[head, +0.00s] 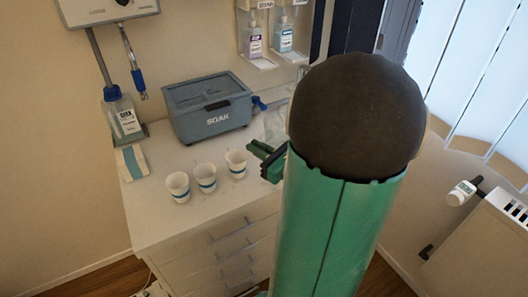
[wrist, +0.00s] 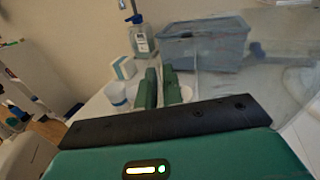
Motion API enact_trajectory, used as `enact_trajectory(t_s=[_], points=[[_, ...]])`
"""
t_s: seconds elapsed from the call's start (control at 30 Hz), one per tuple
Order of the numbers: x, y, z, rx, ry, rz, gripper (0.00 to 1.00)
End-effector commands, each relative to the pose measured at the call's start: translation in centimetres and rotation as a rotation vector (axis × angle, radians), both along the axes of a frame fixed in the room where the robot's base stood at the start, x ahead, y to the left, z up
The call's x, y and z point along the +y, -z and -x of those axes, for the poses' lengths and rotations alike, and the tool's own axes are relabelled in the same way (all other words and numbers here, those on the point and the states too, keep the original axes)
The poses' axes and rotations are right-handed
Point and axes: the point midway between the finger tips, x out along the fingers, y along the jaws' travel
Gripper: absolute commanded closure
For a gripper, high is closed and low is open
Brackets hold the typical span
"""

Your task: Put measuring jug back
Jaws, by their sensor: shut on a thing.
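The clear measuring jug (head: 277,122) is faint and see-through in the head view, just beyond my gripper (head: 262,152), and my arm hides part of it. In the wrist view the jug (wrist: 232,88) is a large transparent shape right of the green fingers (wrist: 160,82). The fingers are close together, shut on the jug; the exact contact is hard to make out through the clear material. The jug appears above the right part of the white counter (head: 160,222).
Three white cups with blue bands (head: 205,178) stand in a row on the counter. A grey SOAK tub (head: 207,112) stands behind them. A bottle (head: 121,117) and a white-and-blue box (head: 131,161) are at the left. Dispensers (head: 253,40) hang on the wall.

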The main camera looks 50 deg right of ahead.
Motion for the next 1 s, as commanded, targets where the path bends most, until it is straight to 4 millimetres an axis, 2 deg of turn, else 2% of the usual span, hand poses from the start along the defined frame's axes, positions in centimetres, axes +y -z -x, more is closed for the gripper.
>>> enact_trajectory(t_s=[0.17,0.5,0.8,1.0], points=[[-1.4,1.2,-1.7,0.001,-0.003,-0.003,1.00],[-5.5,4.2,-7.1,0.000,-0.003,-0.003,1.00],[-7.5,8.4,-10.0,0.000,-0.002,-0.003,1.00],[-8.1,9.4,-10.8,-0.001,-0.001,0.000,1.00]])
